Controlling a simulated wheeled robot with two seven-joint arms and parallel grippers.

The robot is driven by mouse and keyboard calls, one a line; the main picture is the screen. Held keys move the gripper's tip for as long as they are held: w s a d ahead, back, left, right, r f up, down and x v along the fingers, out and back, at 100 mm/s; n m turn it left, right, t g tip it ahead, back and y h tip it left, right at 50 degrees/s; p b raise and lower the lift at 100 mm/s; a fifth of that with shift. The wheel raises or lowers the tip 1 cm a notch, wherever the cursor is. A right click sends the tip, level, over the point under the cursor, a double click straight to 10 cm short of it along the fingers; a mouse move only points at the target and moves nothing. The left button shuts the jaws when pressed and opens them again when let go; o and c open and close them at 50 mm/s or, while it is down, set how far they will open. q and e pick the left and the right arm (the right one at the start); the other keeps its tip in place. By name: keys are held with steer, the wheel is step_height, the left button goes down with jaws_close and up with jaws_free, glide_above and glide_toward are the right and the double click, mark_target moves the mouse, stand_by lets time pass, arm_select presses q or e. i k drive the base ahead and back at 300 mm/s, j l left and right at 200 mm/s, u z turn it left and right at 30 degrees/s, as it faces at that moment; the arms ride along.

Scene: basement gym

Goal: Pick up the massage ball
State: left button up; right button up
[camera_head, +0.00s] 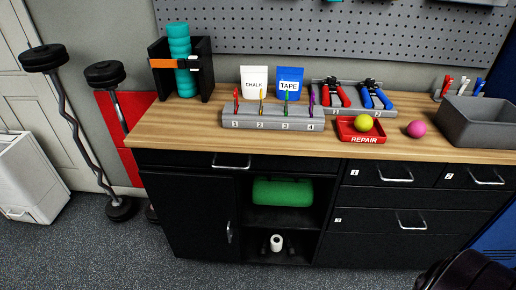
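Two balls are on the wooden counter. A pink ball (416,129) rests on the bare wood right of the red tray. A yellow-green ball (363,122) sits in the red tray (347,138) marked REPAIR. I cannot tell from their looks which one is the massage ball. A dark rounded part, apparently of my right arm, shows at the lower right corner, well below the counter. No gripper fingers can be seen there. My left gripper is not in view.
On the wooden counter (185,130), a grey numbered rack (275,121) stands left of the tray. Red and blue pliers (372,95) lie behind it. A grey bin (480,128) stands right of the pink ball. Bare wood lies in front of the balls.

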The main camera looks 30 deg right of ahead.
mark_target(416, 129)
steer(key=z, duration=2.1)
